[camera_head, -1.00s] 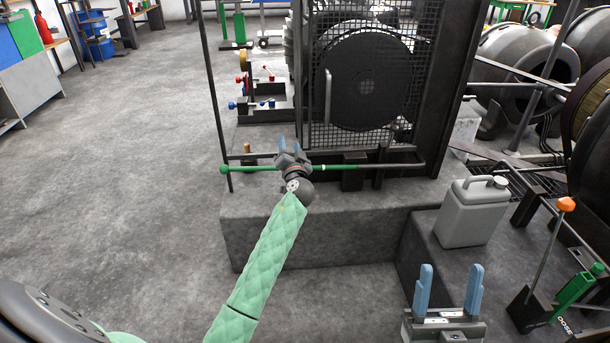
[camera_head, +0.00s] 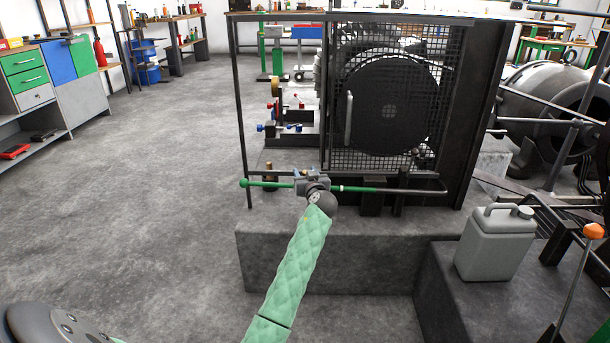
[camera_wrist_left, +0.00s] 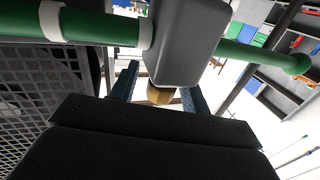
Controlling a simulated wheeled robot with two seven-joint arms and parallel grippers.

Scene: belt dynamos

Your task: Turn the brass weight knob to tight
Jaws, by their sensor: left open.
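A green rod (camera_head: 262,184) runs level across the front of the caged machine. A grey sliding weight (camera_wrist_left: 185,40) sits around the rod in the left wrist view. The brass weight knob (camera_wrist_left: 160,95) sticks out from the weight and shows between the two blue fingers. My left gripper (camera_head: 304,174) is at the rod in the head view, with its fingers spread; it also shows in the left wrist view (camera_wrist_left: 160,88). I cannot tell whether either finger touches the knob. The knob is hidden in the head view. My right gripper is out of view.
The mesh cage (camera_head: 385,95) and its dark wheel stand just behind the rod. A concrete plinth (camera_head: 330,255) lies below. A grey jerrycan (camera_head: 494,242) stands on the lower block to the right. An orange-tipped lever (camera_head: 594,231) is at far right. The floor at left is open.

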